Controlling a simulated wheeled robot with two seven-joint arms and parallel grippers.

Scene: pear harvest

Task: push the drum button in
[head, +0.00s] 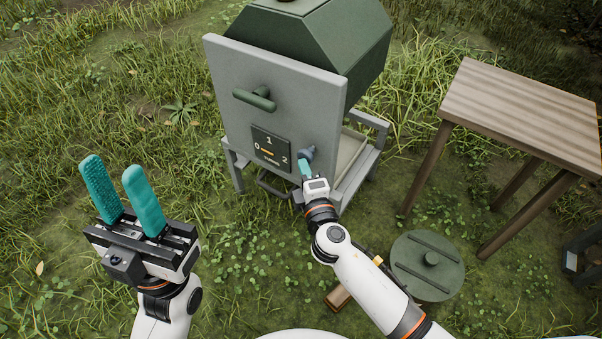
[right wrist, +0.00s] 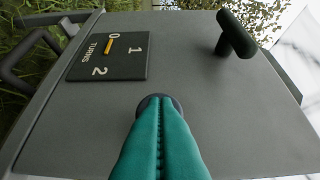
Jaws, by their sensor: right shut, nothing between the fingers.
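The drum button is a round dark grey knob (head: 307,153) on the grey front panel (head: 225,65) of a green machine, right of the dial plate. In the right wrist view the button (right wrist: 158,99) shows partly behind my fingertips. My right gripper (head: 304,166) is shut and empty, its teal fingers together at the button; I cannot tell whether they touch it. In the right wrist view its fingers (right wrist: 160,120) cover the button's lower part. My left gripper (head: 133,190) is open and empty, fingers up, at the left, well away from the machine.
A dial plate (head: 270,147) marked 0, 1, 2 has a yellow pointer. A green handle (head: 255,99) sticks out above it. A wooden table (head: 530,105) stands at right. A round green lid (head: 428,265) lies on the grass near my right arm. Grass at left is clear.

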